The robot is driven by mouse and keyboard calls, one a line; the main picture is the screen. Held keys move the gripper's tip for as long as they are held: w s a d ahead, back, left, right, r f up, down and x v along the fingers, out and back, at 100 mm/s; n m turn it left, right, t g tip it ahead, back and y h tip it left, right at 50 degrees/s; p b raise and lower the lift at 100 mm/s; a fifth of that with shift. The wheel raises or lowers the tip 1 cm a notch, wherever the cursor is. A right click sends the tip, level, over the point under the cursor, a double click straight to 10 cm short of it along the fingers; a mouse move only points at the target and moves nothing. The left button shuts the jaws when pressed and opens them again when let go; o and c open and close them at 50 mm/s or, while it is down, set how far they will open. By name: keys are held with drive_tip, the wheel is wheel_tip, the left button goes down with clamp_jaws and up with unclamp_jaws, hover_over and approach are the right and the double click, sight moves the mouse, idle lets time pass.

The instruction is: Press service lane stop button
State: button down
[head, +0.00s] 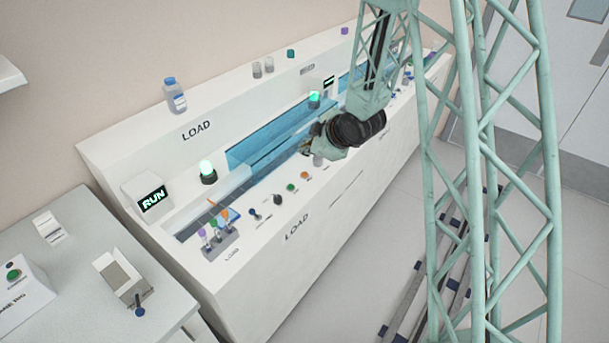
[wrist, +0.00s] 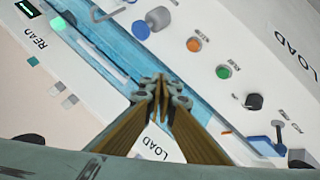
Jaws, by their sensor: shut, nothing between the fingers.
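My gripper (head: 305,148) is shut and empty above the white track console (head: 335,205). In the wrist view its closed fingertips (wrist: 161,86) lie over the blue lane and the edge of the console deck. An orange button (head: 305,176) and a green button (head: 290,188) sit on the front deck below the gripper. In the wrist view the orange button (wrist: 194,44) and the green button (wrist: 223,72) are right of the fingertips, apart from them. Their small labels are unreadable, so I cannot tell which is the service lane stop.
A black knob (head: 278,199) and a blue lever (head: 253,214) stand on the same deck. A rack with colored-cap tubes (head: 220,240) is at the left end. Green lamps (head: 208,171) are lit, and a display (head: 152,200) reads RUN. A side table (head: 75,285) is at left.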

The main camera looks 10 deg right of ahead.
drive_tip(key=b, duration=0.2)
hover_over(304, 174)
drive_tip(key=shift+s+f, duration=0.1)
drive_tip(key=shift+f, duration=2.3)
drive_tip(key=shift+f+b, duration=1.15)
drive_tip(key=shift+f, duration=0.1)
drive_tip(key=shift+f+b, duration=0.45)
drive_tip(key=shift+b, duration=0.15)
drive_tip(key=shift+f, duration=0.5)
drive_tip(key=shift+r, duration=0.2)
drive_tip(key=shift+r+p, duration=0.35)
drive_tip(key=shift+r, duration=0.4)
idle(0.5)
drive_tip(key=shift+r+p, duration=1.3)
drive_tip(key=shift+r, duration=1.2)
